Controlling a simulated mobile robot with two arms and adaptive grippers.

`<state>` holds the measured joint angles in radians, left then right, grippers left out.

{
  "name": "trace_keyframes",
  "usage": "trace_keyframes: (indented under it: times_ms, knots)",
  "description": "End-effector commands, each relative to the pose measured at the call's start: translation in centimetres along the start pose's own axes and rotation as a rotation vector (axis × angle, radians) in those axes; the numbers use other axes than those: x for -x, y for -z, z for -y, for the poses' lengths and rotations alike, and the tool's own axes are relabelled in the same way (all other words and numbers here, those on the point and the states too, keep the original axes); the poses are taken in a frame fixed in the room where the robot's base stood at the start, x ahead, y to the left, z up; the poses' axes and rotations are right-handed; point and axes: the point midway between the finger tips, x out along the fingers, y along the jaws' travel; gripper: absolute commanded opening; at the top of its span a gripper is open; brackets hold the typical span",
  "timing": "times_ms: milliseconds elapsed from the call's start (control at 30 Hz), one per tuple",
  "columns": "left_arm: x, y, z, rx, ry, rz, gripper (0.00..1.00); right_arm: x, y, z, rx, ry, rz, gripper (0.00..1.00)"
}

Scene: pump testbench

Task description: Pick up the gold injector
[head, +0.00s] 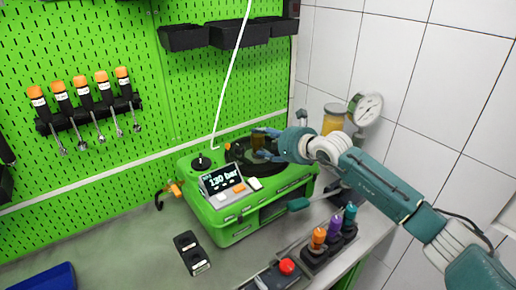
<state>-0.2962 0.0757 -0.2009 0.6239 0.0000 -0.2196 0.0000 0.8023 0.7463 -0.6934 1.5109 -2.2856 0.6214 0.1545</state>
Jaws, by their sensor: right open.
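The right gripper (270,142) is above the round dark top of the green pump testbench (222,228), its arm coming in from the right. Its fingers are small and partly hidden by my wrist; it is open. A small gold-brown piece (258,139) shows right at the fingers, probably the gold injector; I cannot tell whether they touch it. The injectors in the dark holder at the front right are orange (318,238), purple (334,225) and teal (350,214). My left gripper is not in view.
A display reading 130 bar (220,179) is on the testbench front. A yellow jar (333,119) and a pressure gauge (367,108) stand behind my right arm. A red button (287,266) is in front. Several tools (85,93) hang on the green pegboard. The counter's left is mostly clear.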

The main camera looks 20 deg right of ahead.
Motion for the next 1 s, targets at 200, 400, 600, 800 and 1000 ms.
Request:
trace_keyframes:
  times_ms: [200,400,600,800,1000]
  knots:
    - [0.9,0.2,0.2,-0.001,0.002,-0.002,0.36,-1.8,0.0,-0.1,-0.001,-0.001,0.000,0.56]
    - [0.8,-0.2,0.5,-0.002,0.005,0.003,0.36,-1.9,0.1,0.0,0.000,-0.001,0.000,0.56]
    - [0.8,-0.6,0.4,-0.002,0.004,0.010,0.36,-1.9,0.2,0.0,0.000,-0.001,-0.001,0.18]
    - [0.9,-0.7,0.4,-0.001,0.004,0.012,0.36,-1.9,0.0,0.0,0.000,0.000,0.001,0.00]
    - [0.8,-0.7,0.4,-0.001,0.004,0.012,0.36,-1.9,0.1,0.0,0.000,0.000,0.000,0.00]
